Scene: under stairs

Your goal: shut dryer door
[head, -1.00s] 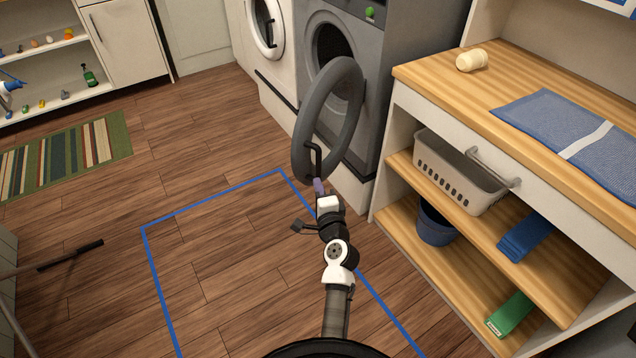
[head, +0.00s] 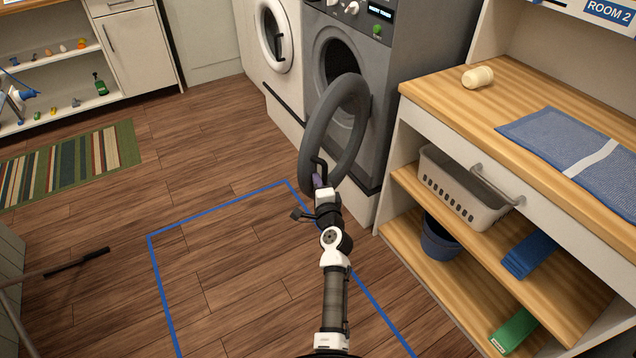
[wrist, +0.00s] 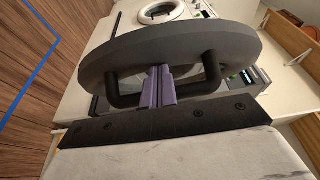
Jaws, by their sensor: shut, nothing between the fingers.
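The grey dryer (head: 383,88) stands at the upper middle of the head view, with its dark round drum opening (head: 337,62) showing. Its round grey door (head: 333,132) is swung out from the front, well open. My gripper (head: 320,180) is at the door's near, outer side, beside the black handle (head: 317,166). In the wrist view, the purple fingers (wrist: 159,88) are together and reach between the two ends of the black handle, close against the door ring (wrist: 180,50). I cannot tell whether they touch it. Nothing shows between the fingers.
A white washer (head: 272,60) with its round door shut stands left of the dryer. A wooden-topped shelf unit (head: 450,85) with a basket (head: 460,188) stands close on the right. The floor inside the blue outline (head: 215,213) is clear.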

